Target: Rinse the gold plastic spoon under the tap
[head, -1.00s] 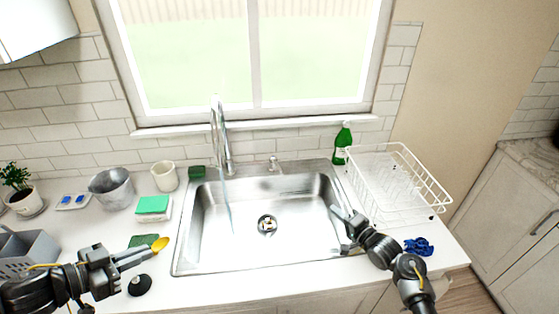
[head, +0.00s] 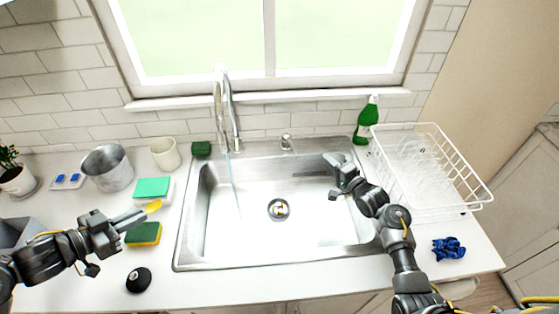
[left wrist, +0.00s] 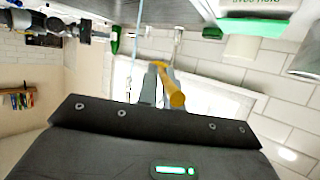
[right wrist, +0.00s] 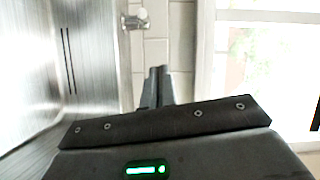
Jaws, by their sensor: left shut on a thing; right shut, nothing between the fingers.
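The gold spoon (head: 153,206) is in my left gripper (head: 138,215), which is shut on it above the counter left of the sink. The spoon also shows between the fingers in the left wrist view (left wrist: 173,90); its handle is mostly hidden. The tap (head: 230,115) stands behind the sink (head: 215,258), and a thin stream of water (head: 235,185) runs from it into the basin. The spoon is left of the stream, apart from it. My right gripper (head: 331,160) is shut and empty over the back right of the sink; its fingertips show in the right wrist view (right wrist: 159,80).
A yellow-green sponge (head: 143,235) and a black round object (head: 138,280) lie near my left gripper. A metal bucket (head: 108,168), a cream cup (head: 164,154) and a green bottle (head: 367,120) stand behind. A white dish rack (head: 470,195) and a blue cloth (head: 448,248) are at the right.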

